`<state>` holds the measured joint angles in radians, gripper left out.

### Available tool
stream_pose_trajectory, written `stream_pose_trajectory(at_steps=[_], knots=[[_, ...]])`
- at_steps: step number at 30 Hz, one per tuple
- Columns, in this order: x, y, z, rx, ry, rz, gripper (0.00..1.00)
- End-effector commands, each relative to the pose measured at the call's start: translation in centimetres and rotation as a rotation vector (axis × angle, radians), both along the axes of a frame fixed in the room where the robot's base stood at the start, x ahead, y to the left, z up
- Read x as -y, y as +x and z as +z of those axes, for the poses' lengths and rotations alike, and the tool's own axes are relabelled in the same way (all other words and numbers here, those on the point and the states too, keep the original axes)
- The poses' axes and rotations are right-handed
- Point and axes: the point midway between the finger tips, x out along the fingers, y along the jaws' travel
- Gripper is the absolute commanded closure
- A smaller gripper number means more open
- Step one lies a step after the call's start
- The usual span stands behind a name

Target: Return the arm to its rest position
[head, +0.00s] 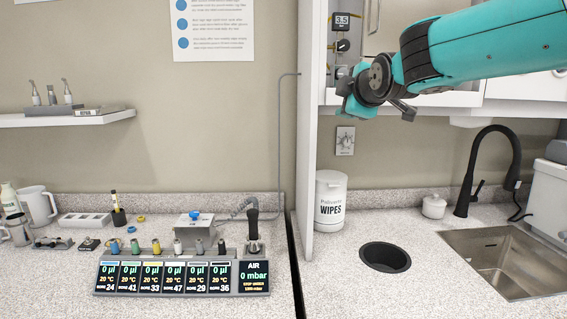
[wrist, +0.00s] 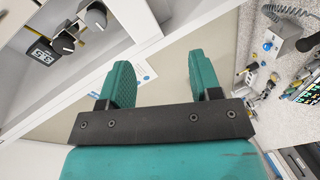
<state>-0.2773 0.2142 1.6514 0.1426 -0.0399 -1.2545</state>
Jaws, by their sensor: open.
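My teal arm reaches in from the upper right of the head view. Wall and a piece of the poster show in the gap between the fingers.
A white partition (head: 310,130) stands just left of my gripper. A dial panel (head: 342,45) is behind it. Below are a wipes tub (head: 331,200), a round counter hole (head: 385,257), a black faucet (head: 487,170) and a sink (head: 500,260). A display unit (head: 180,277) sits at left.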

Motion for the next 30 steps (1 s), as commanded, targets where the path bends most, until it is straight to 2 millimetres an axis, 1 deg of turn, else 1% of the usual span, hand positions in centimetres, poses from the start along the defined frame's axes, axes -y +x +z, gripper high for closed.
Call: stream_pose_trajectory(at_steps=[1,2,3,5,6,8,9,11,12,14,15,16,18,21,24,30], knots=[[-0.5,-2.7,-2.2,-0.115,0.091,0.016,0.42],[-0.9,-4.5,-3.7,-0.198,0.152,0.021,0.42],[-1.3,-7.0,-5.7,-0.306,0.231,0.021,0.42],[-2.0,-10.9,-8.5,-0.467,0.335,0.005,0.42],[-2.3,-13.7,-10.2,-0.572,0.396,-0.013,0.42],[-2.6,-17.9,-12.6,-0.728,0.474,-0.053,0.42],[-2.8,-20.7,-14.1,-0.826,0.518,-0.087,0.42],[-2.9,-24.9,-16.1,-0.967,0.571,-0.145,0.42],[-2.8,-27.6,-17.2,-1.051,0.598,-0.186,0.42],[-2.7,-31.2,-18.6,-1.163,0.627,-0.249,0.42],[-2.6,-33.4,-19.4,-1.227,0.639,-0.290,0.42],[-2.5,-34.8,-19.9,-1.267,0.646,-0.318,0.42],[-2.3,-37.4,-20.8,-1.343,0.654,-0.374,0.42],[-2.0,-39.7,-21.5,-1.406,0.659,-0.426,0.42],[-1.9,-40.5,-21.7,-1.429,0.660,-0.448,0.42],[-2.0,-40.5,-21.7,-1.429,0.661,-0.449,0.42]])
